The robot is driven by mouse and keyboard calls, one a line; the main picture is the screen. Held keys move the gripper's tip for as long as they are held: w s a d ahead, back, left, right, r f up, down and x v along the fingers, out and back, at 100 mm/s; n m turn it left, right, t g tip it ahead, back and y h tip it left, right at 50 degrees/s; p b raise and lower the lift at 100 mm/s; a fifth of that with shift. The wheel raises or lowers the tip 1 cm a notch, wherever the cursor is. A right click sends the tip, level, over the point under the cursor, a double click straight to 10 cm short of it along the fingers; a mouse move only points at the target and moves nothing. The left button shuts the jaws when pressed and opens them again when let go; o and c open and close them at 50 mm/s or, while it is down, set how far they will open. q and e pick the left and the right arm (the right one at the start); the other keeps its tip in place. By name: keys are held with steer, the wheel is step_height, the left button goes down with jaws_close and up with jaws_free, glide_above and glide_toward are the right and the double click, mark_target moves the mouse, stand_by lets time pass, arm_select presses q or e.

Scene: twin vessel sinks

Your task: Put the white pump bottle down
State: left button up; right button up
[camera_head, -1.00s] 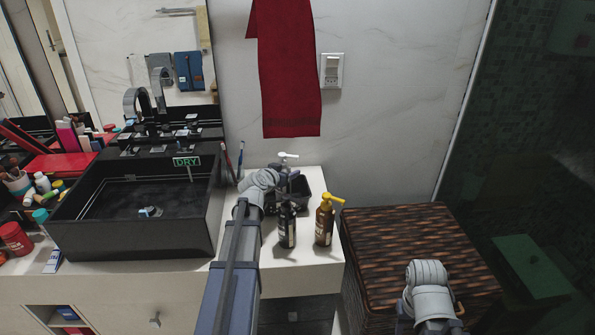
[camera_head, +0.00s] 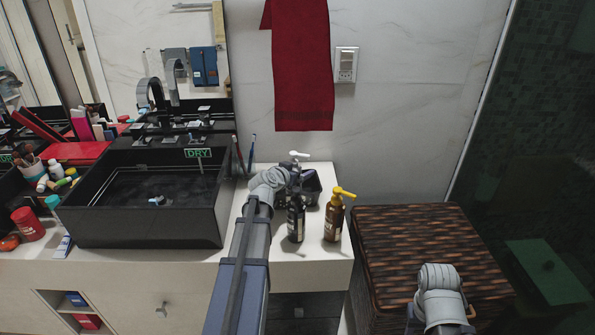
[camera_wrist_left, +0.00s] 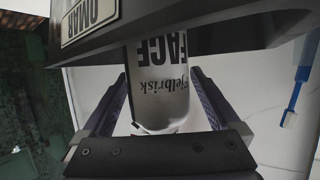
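The white pump bottle has a white pump head (camera_head: 300,155) that shows above my left gripper in the head view; its body is hidden there. In the left wrist view the pale bottle (camera_wrist_left: 160,85), lettered "FACE", appears upside down between the two purple fingers. Its lower part is hidden by a dark box wall with an "OMAR" label. My left gripper (camera_head: 303,181) is at the small dark caddy (camera_head: 314,198) on the counter. Its fingers stand spread on both sides of the bottle, with slim gaps showing.
A dark bottle (camera_head: 296,220) and an amber bottle with a yellow pump (camera_head: 333,218) stand in front of the caddy. The black sink (camera_head: 150,225) is to the left, a wicker hamper (camera_head: 420,245) to the right. The counter's front right (camera_head: 320,265) is clear.

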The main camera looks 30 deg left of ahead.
arm_select(q)
steer(key=shift+r, duration=0.1)
steer(key=shift+s+r+p, duration=0.2)
steer(key=shift+s+p, duration=0.15)
steer(key=p+v, duration=0.4)
steer(key=v, duration=0.7)
steer(key=shift+s+f, duration=0.1)
steer(key=shift+s, duration=0.1)
